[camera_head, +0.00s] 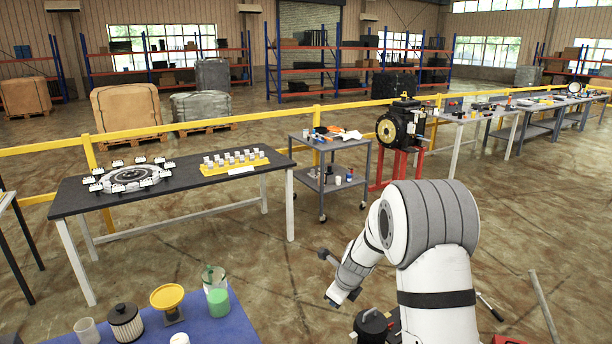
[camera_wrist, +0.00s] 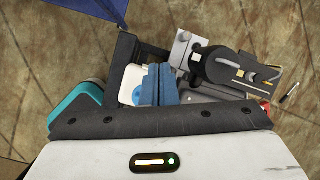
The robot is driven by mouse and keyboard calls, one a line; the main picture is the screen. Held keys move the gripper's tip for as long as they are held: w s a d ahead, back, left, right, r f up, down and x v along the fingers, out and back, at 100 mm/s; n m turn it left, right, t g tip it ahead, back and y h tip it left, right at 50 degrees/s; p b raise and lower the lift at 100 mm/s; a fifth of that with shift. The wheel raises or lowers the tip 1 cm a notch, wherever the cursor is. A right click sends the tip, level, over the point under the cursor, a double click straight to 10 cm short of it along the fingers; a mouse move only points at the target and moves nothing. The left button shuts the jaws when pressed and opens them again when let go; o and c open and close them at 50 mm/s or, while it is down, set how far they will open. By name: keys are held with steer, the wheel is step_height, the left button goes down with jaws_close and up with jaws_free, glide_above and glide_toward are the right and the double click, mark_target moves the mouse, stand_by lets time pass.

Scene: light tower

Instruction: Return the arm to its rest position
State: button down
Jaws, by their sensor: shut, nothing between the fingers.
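My white arm rises at the right of the head view and bends down toward the lower middle. My gripper (camera_head: 334,298) is at its end, small and low in that view, above the brown floor and away from the tables. In the wrist view my gripper (camera_wrist: 158,84) shows as two blue fingers pressed together, with nothing between them. Below the fingers lie a white item (camera_wrist: 134,84) and a teal case (camera_wrist: 77,104). How far the fingers are above them cannot be told.
A blue-topped table (camera_head: 228,328) with jars stands at the lower left. A dark workbench (camera_head: 88,200) is behind it. A grey cart (camera_head: 335,145) and a black machine (camera_head: 402,125) on a red stand are farther back. Open floor lies between.

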steer(key=s+d+r+n+b, duration=0.1)
steer(key=s+r+n+b, duration=0.1)
steer(key=s+r+n, duration=0.55)
steer(key=s+d+r+n+h+b, duration=0.1)
steer(key=s+d+r+n+b, duration=0.1)
steer(key=s+n, duration=0.6)
steer(key=s+d+r+n+h+b, duration=0.1)
steer(key=s+n, duration=0.8)
steer(key=s, duration=0.9)
step_height(320, 180, up, 3)
steer(key=shift+s+d+f+b, duration=0.25)
steer(key=shift+d+b, duration=0.45)
steer(key=shift+d, duration=0.45)
steer(key=shift+n, duration=0.25)
